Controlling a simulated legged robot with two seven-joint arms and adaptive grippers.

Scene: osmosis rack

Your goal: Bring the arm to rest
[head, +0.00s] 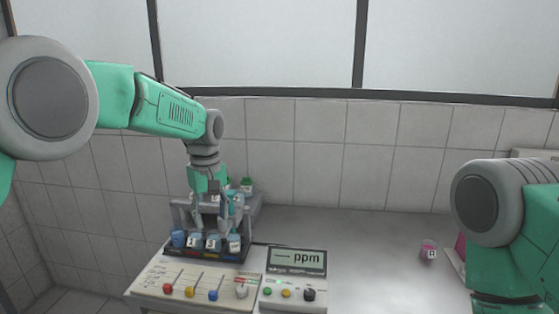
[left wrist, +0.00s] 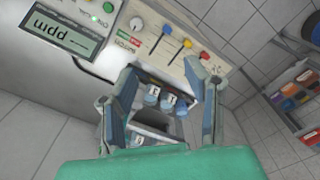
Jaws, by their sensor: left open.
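My left arm reaches in from the left in the head view, and its gripper (head: 213,222) points down over the dark vial rack (head: 246,246). The gripper is open, and it also shows in the left wrist view (left wrist: 165,88) with its two fingers apart. Several blue-capped vials stand in the rack, among them a blue one (head: 178,238) at the left end. In the left wrist view vials (left wrist: 152,97) show between the fingers; I cannot tell whether a finger touches them. My right arm shows at the right edge of the head view, but its gripper is out of frame.
A slider panel (head: 205,282) with coloured knobs and a ppm meter (head: 297,261) stand in front of the rack. A grey stand (head: 180,213) and a green-capped bottle (head: 247,184) are close behind. A pink jar (head: 428,249) stands right. The bench middle is clear.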

